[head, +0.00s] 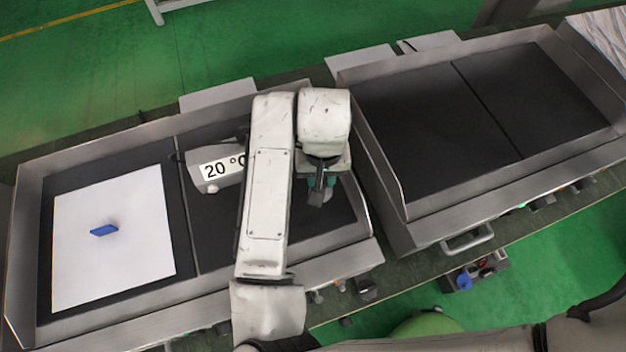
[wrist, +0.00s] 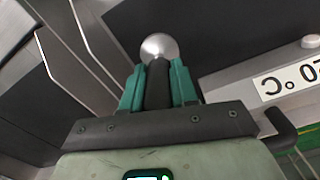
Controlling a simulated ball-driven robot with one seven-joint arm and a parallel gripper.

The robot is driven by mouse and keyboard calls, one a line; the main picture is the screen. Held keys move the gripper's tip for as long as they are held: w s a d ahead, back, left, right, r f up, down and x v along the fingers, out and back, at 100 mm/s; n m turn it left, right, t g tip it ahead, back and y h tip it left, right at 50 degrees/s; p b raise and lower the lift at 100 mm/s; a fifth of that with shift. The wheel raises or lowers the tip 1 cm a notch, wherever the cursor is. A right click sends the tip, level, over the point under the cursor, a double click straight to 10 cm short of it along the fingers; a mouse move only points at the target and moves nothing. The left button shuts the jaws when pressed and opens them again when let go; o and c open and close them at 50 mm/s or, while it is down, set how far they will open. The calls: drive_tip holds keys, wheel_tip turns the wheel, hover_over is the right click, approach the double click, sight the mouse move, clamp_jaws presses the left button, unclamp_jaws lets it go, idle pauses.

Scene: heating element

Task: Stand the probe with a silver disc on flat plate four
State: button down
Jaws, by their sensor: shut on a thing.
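My gripper (head: 317,184) hangs over the right-hand plate of the left griddle in the head view. In the wrist view its green fingers (wrist: 157,88) are shut on the dark stem of the probe, whose silver disc (wrist: 159,47) shows beyond the fingertips. In the head view only a small dark part of the probe (head: 318,198) shows below the fingers. Four dark flat plates show across two griddles; the far right plate (head: 545,90) is bare. I see no plate numbers.
A grey display reading 20 °C (head: 219,170) sits left of my arm, partly hidden by it. A white sheet (head: 130,260) with a blue object (head: 103,230) lies on the far left plate. Raised metal walls (head: 380,170) separate the griddles. The right griddle's plates are clear.

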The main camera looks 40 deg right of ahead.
drive_tip(key=shift+w+a+f, duration=0.25)
drive_tip(key=shift+w+f, duration=0.15)
drive_tip(key=shift+f, duration=0.2)
drive_tip(key=shift+w+a+f, duration=0.2)
drive_tip(key=shift+w+f, duration=0.2)
drive_tip(key=shift+f, duration=1.65)
drive_tip(key=shift+f, duration=0.15)
drive_tip(key=c, duration=0.9)
unclamp_jaws()
drive_tip(key=shift+o, duration=0.2)
wheel_tip(320, 180, up, 12)
